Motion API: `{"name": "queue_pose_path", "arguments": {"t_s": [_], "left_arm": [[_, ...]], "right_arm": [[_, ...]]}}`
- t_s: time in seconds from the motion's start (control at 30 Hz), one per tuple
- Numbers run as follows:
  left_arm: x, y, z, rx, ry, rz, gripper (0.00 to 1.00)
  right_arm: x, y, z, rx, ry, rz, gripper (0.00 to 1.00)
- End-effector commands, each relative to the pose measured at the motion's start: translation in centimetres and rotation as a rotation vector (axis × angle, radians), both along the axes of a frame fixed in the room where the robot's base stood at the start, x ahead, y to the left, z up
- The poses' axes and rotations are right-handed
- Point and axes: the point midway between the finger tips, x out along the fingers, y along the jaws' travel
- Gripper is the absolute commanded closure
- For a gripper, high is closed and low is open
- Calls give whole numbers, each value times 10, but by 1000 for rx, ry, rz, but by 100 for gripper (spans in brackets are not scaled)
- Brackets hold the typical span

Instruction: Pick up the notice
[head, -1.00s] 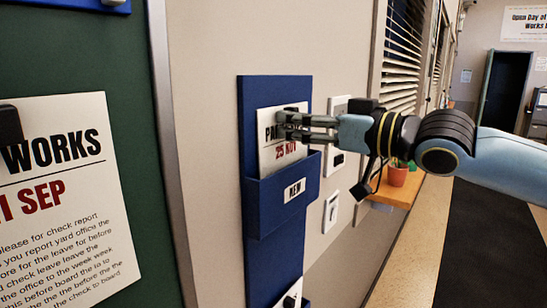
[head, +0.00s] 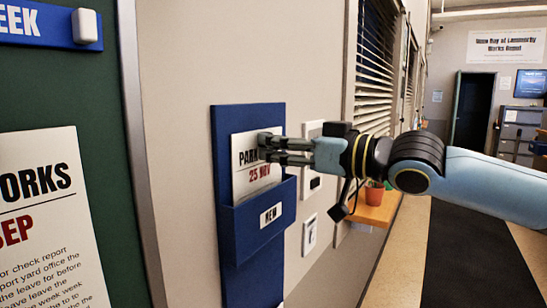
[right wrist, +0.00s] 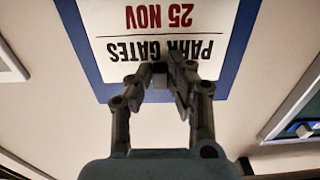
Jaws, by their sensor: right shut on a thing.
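The notice (head: 248,181) is a white sheet reading "PARK GATES" and "25 NOV" in red. It stands in the pocket of a blue wall holder (head: 264,242) marked "NEW", with its lower part hidden by the pocket. My right gripper (head: 265,147) comes from the right and is shut on the notice's upper right edge. In the right wrist view the notice (right wrist: 120,20) appears upside down, with my right gripper's fingertips (right wrist: 160,82) close together at its edge. My left gripper does not show.
A green board (head: 85,90) with a large "WORKS" notice (head: 45,240) fills the left. Switch plates (head: 310,235) are on the wall right of the holder. A potted plant (head: 374,194) stands on an orange ledge (head: 372,213) beneath the blinds (head: 376,80).

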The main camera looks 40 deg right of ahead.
Motion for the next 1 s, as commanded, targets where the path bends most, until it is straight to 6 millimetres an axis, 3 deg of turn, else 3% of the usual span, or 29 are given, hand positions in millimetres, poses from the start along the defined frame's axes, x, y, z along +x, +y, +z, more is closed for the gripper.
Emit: {"name": "queue_pose_path", "arguments": {"t_s": [0.27,0.6,1.0], "left_arm": [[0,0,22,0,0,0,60],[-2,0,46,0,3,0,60],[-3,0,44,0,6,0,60]], "right_arm": [[0,0,42,-6,-5,2,100],[0,0,116,-8,-5,2,100],[0,0,200,0,-7,-1,100]]}}
